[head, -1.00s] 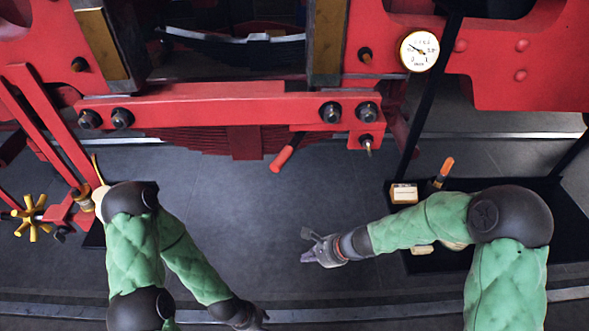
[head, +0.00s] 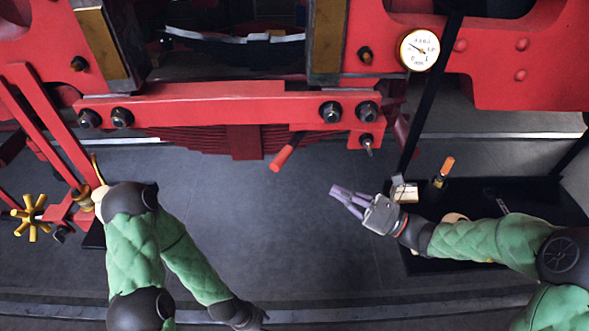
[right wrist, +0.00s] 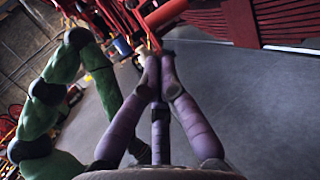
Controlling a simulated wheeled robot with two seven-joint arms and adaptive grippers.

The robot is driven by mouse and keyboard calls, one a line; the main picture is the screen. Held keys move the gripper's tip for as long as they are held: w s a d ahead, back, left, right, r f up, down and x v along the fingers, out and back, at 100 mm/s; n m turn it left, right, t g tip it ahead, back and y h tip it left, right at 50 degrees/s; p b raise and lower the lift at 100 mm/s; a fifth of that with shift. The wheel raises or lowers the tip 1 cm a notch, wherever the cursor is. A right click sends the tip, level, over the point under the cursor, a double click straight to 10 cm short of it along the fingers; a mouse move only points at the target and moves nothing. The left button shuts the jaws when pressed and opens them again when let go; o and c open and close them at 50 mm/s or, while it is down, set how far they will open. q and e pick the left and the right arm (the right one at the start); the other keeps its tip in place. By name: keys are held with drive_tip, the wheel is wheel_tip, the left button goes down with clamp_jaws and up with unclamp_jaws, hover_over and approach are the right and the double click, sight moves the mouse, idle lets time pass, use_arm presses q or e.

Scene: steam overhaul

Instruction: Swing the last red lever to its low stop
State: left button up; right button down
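A red lever (head: 287,152) with a round grip slants down and left from below the red cross beam. Its red grip also shows at the top of the right wrist view (right wrist: 165,13), beyond the fingertips. My right gripper (head: 340,198) is to the right of the lever and nearer to me, apart from it.
The red beam (head: 220,108) with dark bolts spans above the floor. A round gauge (head: 419,50) is at upper right. A black bench (head: 520,200) with a small box and an orange-handled tool stands right. A yellow handwheel (head: 33,217) is at left. The middle floor is clear.

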use_arm(q)
wheel_tip(320, 180, down, 3)
drive_tip(key=b, duration=0.2)
drive_tip(key=shift+b, duration=0.35)
use_arm(e)
drive_tip(key=x, duration=1.2)
drive_tip(key=shift+a, duration=0.3)
use_arm(q)
drive_tip(key=shift+a+r, duration=0.1)
drive_tip(key=shift+r, duration=0.05)
use_arm(e)
drive_tip(key=shift+w+r, duration=0.1)
